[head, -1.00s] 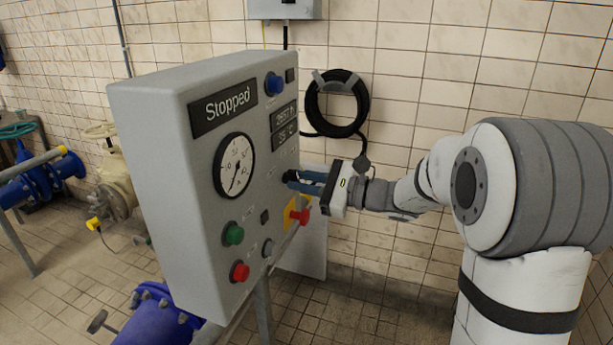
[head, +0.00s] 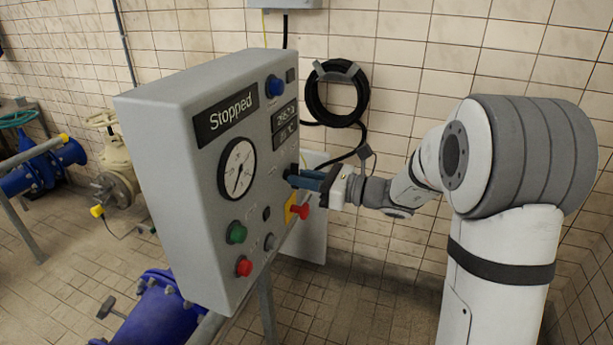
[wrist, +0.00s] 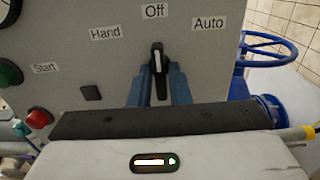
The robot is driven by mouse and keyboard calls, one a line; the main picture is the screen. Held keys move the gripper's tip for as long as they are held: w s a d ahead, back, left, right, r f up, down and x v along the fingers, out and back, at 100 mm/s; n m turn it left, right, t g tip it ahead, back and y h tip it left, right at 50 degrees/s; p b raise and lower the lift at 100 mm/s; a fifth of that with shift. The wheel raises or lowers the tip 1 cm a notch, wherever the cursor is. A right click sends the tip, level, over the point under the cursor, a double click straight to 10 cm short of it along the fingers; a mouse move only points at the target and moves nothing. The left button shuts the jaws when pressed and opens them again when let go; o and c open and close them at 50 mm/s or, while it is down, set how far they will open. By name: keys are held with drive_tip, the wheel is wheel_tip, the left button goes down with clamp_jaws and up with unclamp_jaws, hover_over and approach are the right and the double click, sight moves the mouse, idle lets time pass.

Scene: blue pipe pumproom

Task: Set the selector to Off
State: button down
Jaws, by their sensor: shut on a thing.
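The selector is a black knob with a white pointer line (wrist: 157,58) on the grey panel, under the labels Hand, Off and Auto. Its pointer stands nearly upright, toward the Off label (wrist: 154,11). My gripper (wrist: 158,84) has its blue fingers on both sides of the knob and is shut on it. In the head view my gripper (head: 300,180) reaches the panel's front from the right, and its fingers mostly hide the selector. The panel display (head: 226,113) reads "Stopped".
A red emergency knob on a yellow plate (head: 291,207) sits just below my gripper. Green (head: 236,232) and red (head: 244,266) buttons and a gauge (head: 238,168) are on the panel. A coiled black cable (head: 337,93) hangs on the tiled wall behind.

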drive_tip(key=shift+a, duration=0.1)
drive_tip(key=c, duration=1.5)
unclamp_jaws()
drive_tip(key=shift+a, duration=0.15)
drive_tip(key=shift+d, duration=0.2)
drive_tip(key=b+v, duration=0.2)
drive_tip(key=v, duration=0.5)
drive_tip(key=shift+s+d, duration=0.1)
drive_tip(key=shift+d, duration=0.2)
